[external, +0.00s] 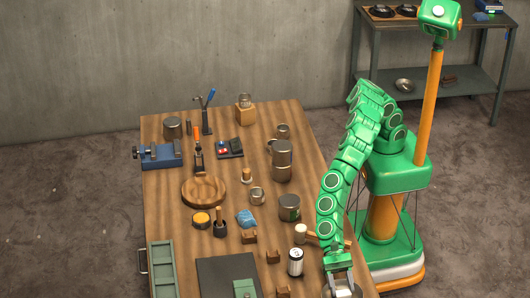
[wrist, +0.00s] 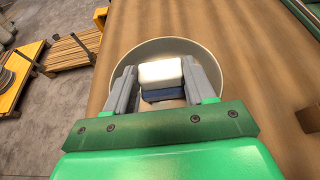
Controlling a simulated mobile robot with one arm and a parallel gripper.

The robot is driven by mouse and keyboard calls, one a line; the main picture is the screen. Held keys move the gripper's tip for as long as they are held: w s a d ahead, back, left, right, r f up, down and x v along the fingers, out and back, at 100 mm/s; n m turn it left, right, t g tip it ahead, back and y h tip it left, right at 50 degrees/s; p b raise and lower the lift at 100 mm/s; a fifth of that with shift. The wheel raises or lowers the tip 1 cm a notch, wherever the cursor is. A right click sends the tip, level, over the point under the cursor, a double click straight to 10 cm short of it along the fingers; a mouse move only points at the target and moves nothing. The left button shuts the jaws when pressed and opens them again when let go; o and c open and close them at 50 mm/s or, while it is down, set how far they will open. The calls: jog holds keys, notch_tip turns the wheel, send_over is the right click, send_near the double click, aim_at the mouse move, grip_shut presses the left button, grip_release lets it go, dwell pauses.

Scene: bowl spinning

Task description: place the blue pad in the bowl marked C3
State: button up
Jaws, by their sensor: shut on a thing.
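My gripper (wrist: 164,92) is shut on a small block with a pale top and a dark blue lower part, which I take to be the blue pad (wrist: 164,95). The block sits between the two grey fingers. Behind and around it in the wrist view is a round, pale bowl (wrist: 207,53); no marking is readable on it. I cannot tell whether the pad touches the bowl. In the external view my gripper (external: 340,284) is low at the table's near right corner, and the pad is not clearly visible there.
The wooden table (external: 170,222) holds several cups, tools and a round wooden board (external: 204,190). A white-labelled can (external: 295,262) and a mallet (external: 301,233) stand close to my arm. A blue crumpled item (external: 246,218) lies mid-table.

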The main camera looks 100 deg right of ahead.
aim_at(343, 292)
jog(key=o, duration=1)
jog(key=shift+f, duration=0.1)
jog(key=shift+d+r, duration=0.25)
jog(key=shift+v, duration=1)
jog(key=shift+d+r, duration=0.25)
jog(key=shift+d, duration=0.25)
jog(key=shift+v, duration=1)
jog(key=shift+d+r, duration=0.25)
jog(key=shift+d, duration=0.4)
jog(key=shift+v, duration=2.45)
